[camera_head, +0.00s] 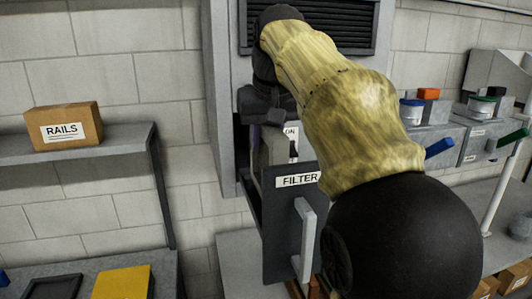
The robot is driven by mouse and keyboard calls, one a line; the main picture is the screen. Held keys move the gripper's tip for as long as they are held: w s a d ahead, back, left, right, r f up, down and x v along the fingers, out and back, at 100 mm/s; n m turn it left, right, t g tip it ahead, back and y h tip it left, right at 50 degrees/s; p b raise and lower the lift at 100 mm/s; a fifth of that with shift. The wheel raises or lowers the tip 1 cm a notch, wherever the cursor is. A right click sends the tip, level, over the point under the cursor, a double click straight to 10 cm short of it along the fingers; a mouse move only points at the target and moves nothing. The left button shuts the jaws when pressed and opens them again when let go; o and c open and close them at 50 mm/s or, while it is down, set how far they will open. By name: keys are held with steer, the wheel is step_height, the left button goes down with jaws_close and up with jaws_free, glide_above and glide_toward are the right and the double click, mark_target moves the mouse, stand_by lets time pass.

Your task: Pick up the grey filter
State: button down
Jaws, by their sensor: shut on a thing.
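The grey filter (273,148) stands upright behind a dark front panel marked FILTER (283,215), in the tall grey cabinet. A white label ending in "ON" shows near its top right, partly hidden by my arm. My gripper (264,117) points down from above and is shut on the top of the grey filter. The fingertips are dark and hard to make out. The lower part of the filter is hidden by the front panel, which stands out from the cabinet and has a light grey upright handle (305,240).
A cardboard box marked RAILS (68,127) sits on the left shelf (120,136). A yellow item (122,283) and a dark tray (52,288) lie below. Grey boxes with tubs (412,111) stand at right. My arm hides the centre right.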

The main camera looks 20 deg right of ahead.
step_height(320, 180, up, 14)
steer(key=p, duration=0.6)
steer(key=shift+f, duration=0.1)
